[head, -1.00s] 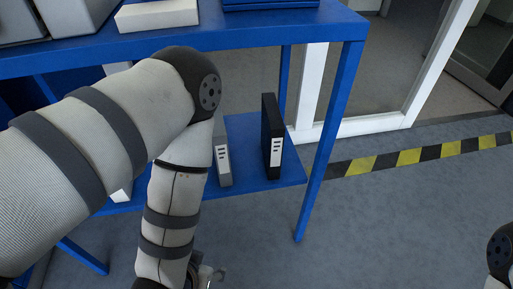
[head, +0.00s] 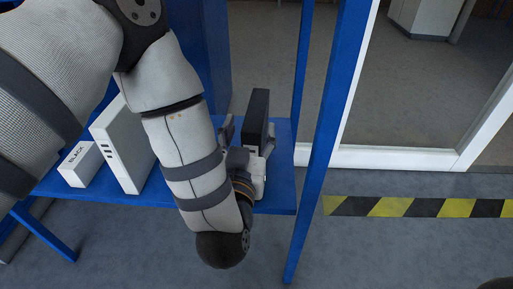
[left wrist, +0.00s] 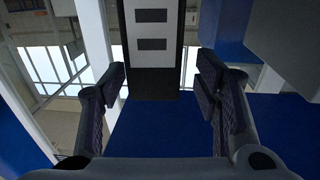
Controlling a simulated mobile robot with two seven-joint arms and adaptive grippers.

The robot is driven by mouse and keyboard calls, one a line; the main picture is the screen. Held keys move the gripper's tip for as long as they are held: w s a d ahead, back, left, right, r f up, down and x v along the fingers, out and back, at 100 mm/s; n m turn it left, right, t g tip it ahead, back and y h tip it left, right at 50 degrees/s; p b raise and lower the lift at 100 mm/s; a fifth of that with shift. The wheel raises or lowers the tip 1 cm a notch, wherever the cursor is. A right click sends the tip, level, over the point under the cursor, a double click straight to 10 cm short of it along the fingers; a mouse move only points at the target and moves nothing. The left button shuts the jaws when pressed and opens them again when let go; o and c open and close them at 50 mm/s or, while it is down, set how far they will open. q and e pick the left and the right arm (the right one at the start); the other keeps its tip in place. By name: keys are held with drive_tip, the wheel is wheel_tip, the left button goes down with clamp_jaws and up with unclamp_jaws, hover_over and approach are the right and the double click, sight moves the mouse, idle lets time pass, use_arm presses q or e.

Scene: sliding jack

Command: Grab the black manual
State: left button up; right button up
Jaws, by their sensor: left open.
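The black manual (head: 257,112) stands upright on the blue lower shelf, near its right end. My left gripper (head: 247,136) is at its near end, with a finger on either side. In the left wrist view, the manual's dark spine with a white label (left wrist: 152,45) is between the open fingers, nearer the left one. I see gaps on both sides, so the fingers do not appear closed on it. The manual's lower near part is hidden by the gripper in the head view. My right gripper is not in view.
The blue shelf (head: 283,190) has a slim blue post (head: 325,130) just right of the manual. A white binder (head: 122,145) and a small white box (head: 80,164) stand left of my arm. Open floor with yellow-black tape (head: 420,207) is at the right.

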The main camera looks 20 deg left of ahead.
sight(256, 111)
use_arm(q)
drive_tip(key=x, duration=0.2)
drive_tip(key=b+x, duration=0.1)
drive_tip(key=x, duration=0.2)
drive_tip(key=shift+w+d+r, duration=0.15)
drive_tip(key=shift+w+d, duration=0.05)
drive_tip(key=shift+w, duration=0.25)
clamp_jaws()
